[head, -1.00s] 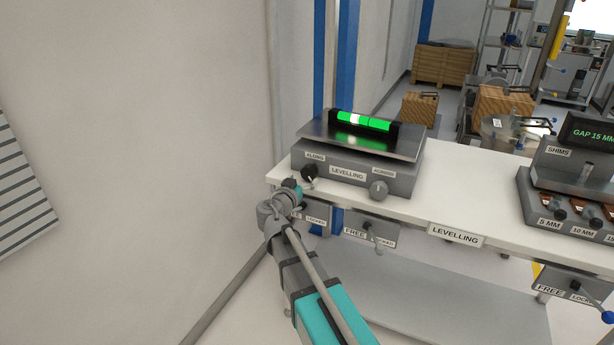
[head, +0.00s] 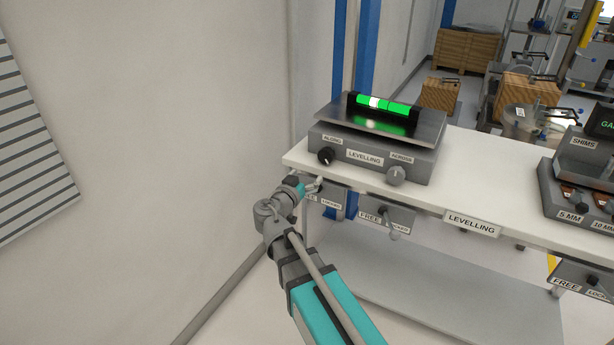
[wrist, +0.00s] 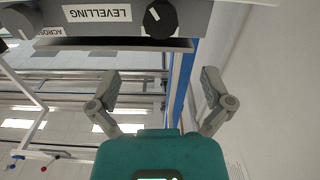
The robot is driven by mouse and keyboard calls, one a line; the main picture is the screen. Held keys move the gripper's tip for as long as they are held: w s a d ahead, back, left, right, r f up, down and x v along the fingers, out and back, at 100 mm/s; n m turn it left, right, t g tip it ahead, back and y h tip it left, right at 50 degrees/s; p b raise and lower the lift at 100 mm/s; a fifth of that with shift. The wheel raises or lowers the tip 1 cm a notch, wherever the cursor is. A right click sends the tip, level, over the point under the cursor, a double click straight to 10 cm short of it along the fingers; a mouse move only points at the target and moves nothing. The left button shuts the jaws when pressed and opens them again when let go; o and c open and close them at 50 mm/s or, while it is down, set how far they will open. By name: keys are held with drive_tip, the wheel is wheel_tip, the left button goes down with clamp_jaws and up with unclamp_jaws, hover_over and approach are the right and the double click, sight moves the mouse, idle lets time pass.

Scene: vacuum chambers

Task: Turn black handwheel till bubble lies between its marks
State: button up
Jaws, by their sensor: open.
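The black handwheel (head: 326,156), marked ALONG, is on the front left of the grey levelling block (head: 365,158). A green level vial (head: 399,107) stands on the block's top plate. Its pale bubble (head: 375,102) lies left of the vial's middle; the marks are too small to read clearly. My gripper (head: 316,183) is just below the black handwheel in the head view, apart from it. In the wrist view my gripper (wrist: 163,88) is open and empty, its fingers spread wide. The black handwheel (wrist: 160,18) shows at the top there, beyond the fingertips.
A grey knob (head: 396,175) marked ACROSS is right of the black one. Under the white bench edge hang FREE/LOCKED clamps, one with a grey lever (head: 389,225). A shims block (head: 578,172) stands at the right. A bare wall (head: 190,100) is close at left.

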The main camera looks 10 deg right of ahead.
drive_tip(key=shift+d+f, duration=0.15)
drive_tip(key=c, duration=0.4)
drive_tip(key=s+d+f+n+g+y, duration=0.1)
drive_tip(key=s+d+f+g+y, duration=0.2)
drive_tip(key=s+d+f+g, duration=0.8)
drive_tip(key=shift+s+a+f+n+g+y, duration=0.6)
drive_tip(key=shift+s+f+n+y, duration=0.25)
drive_tip(key=shift+s+f+y, duration=0.4)
drive_tip(key=shift+s+a+f+n+g+y, duration=0.65)
drive_tip(key=shift+s+f+n+y, duration=0.25)
drive_tip(key=shift+s+f+y, duration=0.35)
drive_tip(key=shift+s+a+f+n+g+y, duration=0.6)
drive_tip(key=shift+s+f+n+y, duration=0.25)
drive_tip(key=shift+s+f+y, duration=0.4)
drive_tip(key=shift+r, duration=0.1)
